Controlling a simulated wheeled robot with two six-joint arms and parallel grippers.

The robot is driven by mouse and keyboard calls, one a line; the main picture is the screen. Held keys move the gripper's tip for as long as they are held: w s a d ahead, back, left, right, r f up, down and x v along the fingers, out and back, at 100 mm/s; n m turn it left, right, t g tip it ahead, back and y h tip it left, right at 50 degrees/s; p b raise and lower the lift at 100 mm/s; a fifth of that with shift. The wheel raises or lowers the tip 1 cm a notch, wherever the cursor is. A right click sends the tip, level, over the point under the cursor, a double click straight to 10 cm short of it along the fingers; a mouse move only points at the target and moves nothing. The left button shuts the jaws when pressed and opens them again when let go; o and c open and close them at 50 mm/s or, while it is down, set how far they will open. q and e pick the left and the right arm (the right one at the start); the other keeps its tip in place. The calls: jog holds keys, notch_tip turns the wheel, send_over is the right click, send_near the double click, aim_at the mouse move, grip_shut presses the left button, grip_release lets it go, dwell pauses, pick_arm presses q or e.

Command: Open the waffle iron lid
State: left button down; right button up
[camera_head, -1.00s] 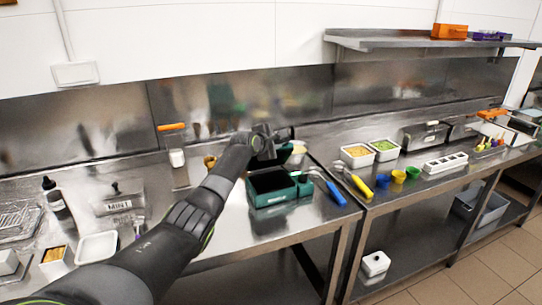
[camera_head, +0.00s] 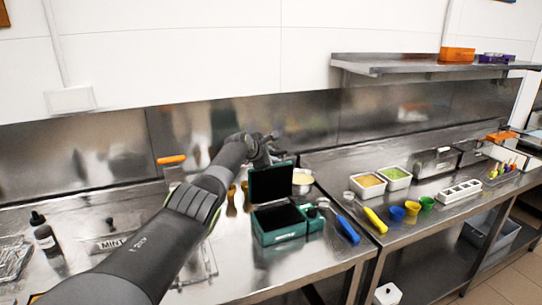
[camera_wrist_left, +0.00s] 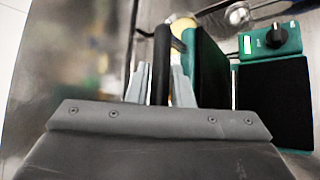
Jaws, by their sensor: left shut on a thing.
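The waffle iron is a green box with black plates on the table in front of me. Its base (camera_head: 279,226) lies flat, and its lid (camera_head: 270,184) stands up roughly vertical at the back edge. In the left wrist view the base's black plate (camera_wrist_left: 272,100) is at the right, and the green lid (camera_wrist_left: 206,66) is seen nearly edge-on. My left gripper (camera_head: 268,150) is at the top of the lid. In the wrist view its fingers (camera_wrist_left: 158,84) are shut on the black lid handle (camera_wrist_left: 161,60). My right gripper is not in view.
A green control box with a black knob (camera_wrist_left: 276,36) sits beside the base. Blue-handled (camera_head: 347,230) and yellow-handled (camera_head: 375,220) scoops lie to the right. Wooden-looking utensils (camera_head: 232,200) and a pale bowl (camera_head: 302,178) are close to the lid. A wall shelf (camera_head: 430,64) hangs at upper right.

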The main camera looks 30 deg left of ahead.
pick_arm(q)
jog(key=shift+w+a+r, duration=0.1)
jog(key=shift+r, duration=0.15)
jog(key=c, duration=1.5)
grip_release()
jog(key=shift+o, duration=0.5)
jog(key=shift+f, duration=0.1)
